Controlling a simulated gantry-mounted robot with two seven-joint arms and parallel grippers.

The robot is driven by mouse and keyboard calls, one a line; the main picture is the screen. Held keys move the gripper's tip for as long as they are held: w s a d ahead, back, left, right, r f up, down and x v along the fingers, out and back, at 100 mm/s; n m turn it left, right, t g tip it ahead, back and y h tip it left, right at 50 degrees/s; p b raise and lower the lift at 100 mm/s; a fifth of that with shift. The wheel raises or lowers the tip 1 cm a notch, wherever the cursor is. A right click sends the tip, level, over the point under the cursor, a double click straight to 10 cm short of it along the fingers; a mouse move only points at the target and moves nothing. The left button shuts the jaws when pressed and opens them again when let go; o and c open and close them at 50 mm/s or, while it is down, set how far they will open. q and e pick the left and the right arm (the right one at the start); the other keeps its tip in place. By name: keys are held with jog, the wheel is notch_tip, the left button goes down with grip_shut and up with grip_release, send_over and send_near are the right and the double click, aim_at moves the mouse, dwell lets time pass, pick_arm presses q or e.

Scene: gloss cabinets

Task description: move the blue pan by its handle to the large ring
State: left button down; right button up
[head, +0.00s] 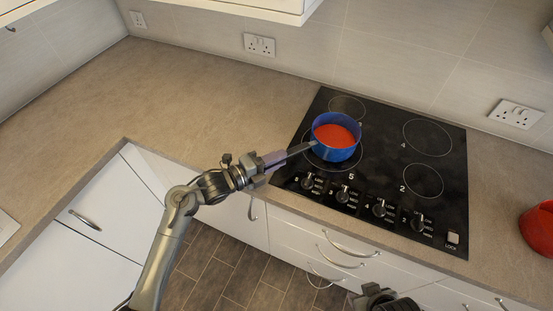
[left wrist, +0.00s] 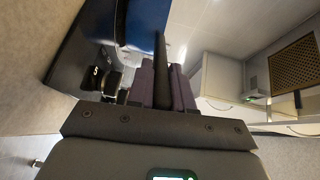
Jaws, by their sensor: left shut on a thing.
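The blue pan (head: 322,148), with red contents, is over the front-left part of the black hob. The large ring (head: 305,159) shows partly around and below the pan; the pan hides much of it. I cannot tell whether the pan touches the glass. Its handle (head: 300,148) points left to my left gripper (head: 272,161), which is shut on it. In the left wrist view the dark handle (left wrist: 160,65) runs between the purple finger pads, with the blue pan (left wrist: 146,22) beyond. My right gripper (head: 380,298) shows only partly at the bottom edge; its fingers are unclear.
The black hob (head: 388,160) has smaller rings at the back left (head: 347,97) and on the right (head: 423,180). Several knobs (head: 343,192) line its front edge. A red pot (head: 538,230) stands at the far right. The left counter (head: 190,90) is clear.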

pick_arm(q)
jog(key=shift+f+b, duration=0.15)
jog(key=shift+b, duration=0.2)
jog(key=c, duration=0.9)
grip_release()
jog(key=shift+w, duration=0.1)
jog(key=shift+c, duration=0.2)
jog(key=shift+f, duration=0.4)
jog(key=b+v, duration=0.1)
jog(key=v, duration=1)
jog(key=shift+r, duration=0.35)
jog(key=shift+d, duration=0.1)
